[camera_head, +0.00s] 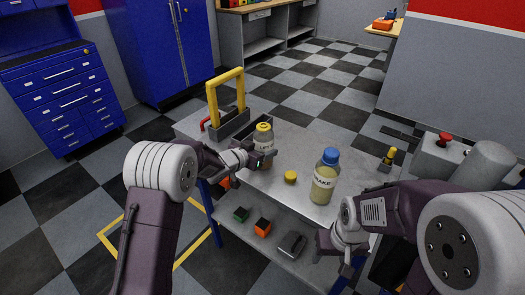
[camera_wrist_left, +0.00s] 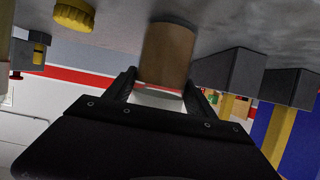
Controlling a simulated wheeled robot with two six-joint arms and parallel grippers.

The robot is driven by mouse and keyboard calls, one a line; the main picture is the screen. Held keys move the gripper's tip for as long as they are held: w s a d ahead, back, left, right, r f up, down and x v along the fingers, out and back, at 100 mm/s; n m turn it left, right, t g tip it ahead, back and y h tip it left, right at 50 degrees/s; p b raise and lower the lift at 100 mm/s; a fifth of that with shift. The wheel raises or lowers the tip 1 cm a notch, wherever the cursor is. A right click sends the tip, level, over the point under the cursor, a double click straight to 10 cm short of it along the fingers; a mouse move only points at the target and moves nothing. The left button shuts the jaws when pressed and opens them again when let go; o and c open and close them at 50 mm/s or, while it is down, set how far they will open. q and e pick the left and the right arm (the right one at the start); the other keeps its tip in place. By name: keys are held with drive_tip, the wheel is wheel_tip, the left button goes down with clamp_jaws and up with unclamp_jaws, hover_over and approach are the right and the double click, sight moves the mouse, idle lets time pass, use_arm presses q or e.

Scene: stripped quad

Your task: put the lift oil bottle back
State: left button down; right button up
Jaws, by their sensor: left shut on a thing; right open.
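The yellow-capped bottle (camera_head: 263,137) is upright at the worktop's left middle; I take it as the lift oil bottle, though its label is too small to read surely. My left gripper (camera_head: 265,157) is shut on it from the front. In the left wrist view, which is upside down, the bottle's brown body (camera_wrist_left: 167,52) is between the fingers (camera_wrist_left: 160,92). Its base is at or close above the worktop; I cannot tell if they touch. My right gripper (camera_head: 324,242) is open, low by the worktop's front edge, away from the bottles.
On the worktop (camera_head: 240,180), a blue-capped bottle (camera_head: 324,180) stands right of a yellow knurled disc (camera_head: 290,176). A dark tray with a yellow handle (camera_head: 227,105) stands behind left. A yellow-topped item (camera_head: 389,156) is at right. The lower shelf holds small blocks (camera_head: 262,227).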

use_arm(q)
drive_tip(key=shift+s, duration=0.1)
drive_tip(key=shift+c, duration=1.5)
unclamp_jaws()
drive_tip(key=shift+r, duration=0.25)
drive_tip(key=v, duration=1.2)
drive_tip(key=shift+f+p, duration=0.2)
drive_tip(key=shift+p, duration=0.15)
